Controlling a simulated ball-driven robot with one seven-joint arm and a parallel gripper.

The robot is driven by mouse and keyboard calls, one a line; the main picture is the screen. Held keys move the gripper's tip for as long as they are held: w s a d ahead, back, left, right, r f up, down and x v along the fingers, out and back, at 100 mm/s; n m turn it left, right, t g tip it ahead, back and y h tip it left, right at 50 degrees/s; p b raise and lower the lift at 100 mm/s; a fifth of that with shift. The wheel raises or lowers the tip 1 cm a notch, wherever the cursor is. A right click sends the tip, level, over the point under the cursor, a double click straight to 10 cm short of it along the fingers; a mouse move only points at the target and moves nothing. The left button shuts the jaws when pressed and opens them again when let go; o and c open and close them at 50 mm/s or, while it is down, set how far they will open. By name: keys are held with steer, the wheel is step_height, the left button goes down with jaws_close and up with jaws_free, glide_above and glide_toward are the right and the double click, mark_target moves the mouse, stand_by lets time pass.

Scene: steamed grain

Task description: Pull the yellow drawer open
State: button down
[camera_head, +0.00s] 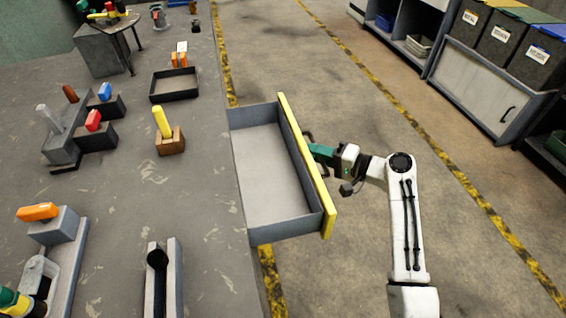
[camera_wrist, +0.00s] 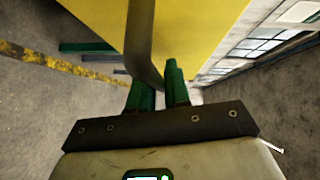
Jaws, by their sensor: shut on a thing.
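The yellow drawer front (camera_head: 304,160) stands out from the grey workbench's right side, and the drawer (camera_head: 270,180) is open with an empty tray inside. Its dark handle (camera_head: 309,138) is on the outer face. My gripper (camera_head: 318,150) reaches the handle from the right. In the wrist view the green fingers of my gripper (camera_wrist: 158,90) are shut on the dark handle bar (camera_wrist: 138,45), with the yellow front (camera_wrist: 195,35) filling the view behind. Part of the handle is hidden by my gripper in the head view.
The grey workbench (camera_head: 205,210) carries blocks with coloured handles and a small open tray (camera_head: 174,97). Bare floor (camera_head: 420,130) with a yellow-black line lies to the right. A grey cabinet with bins (camera_head: 480,85) stands at the far right.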

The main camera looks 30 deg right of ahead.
steer(key=s+d+b, duration=0.1)
steer(key=s+d, duration=0.2)
steer(key=d, duration=0.7)
steer(key=shift+s, duration=0.1)
steer(key=c, duration=1.2)
jaws_free()
steer(key=v, duration=1)
steer(key=shift+s+d+p, duration=0.2)
steer(key=shift+s+p, duration=0.1)
steer(key=shift+s, duration=0.05)
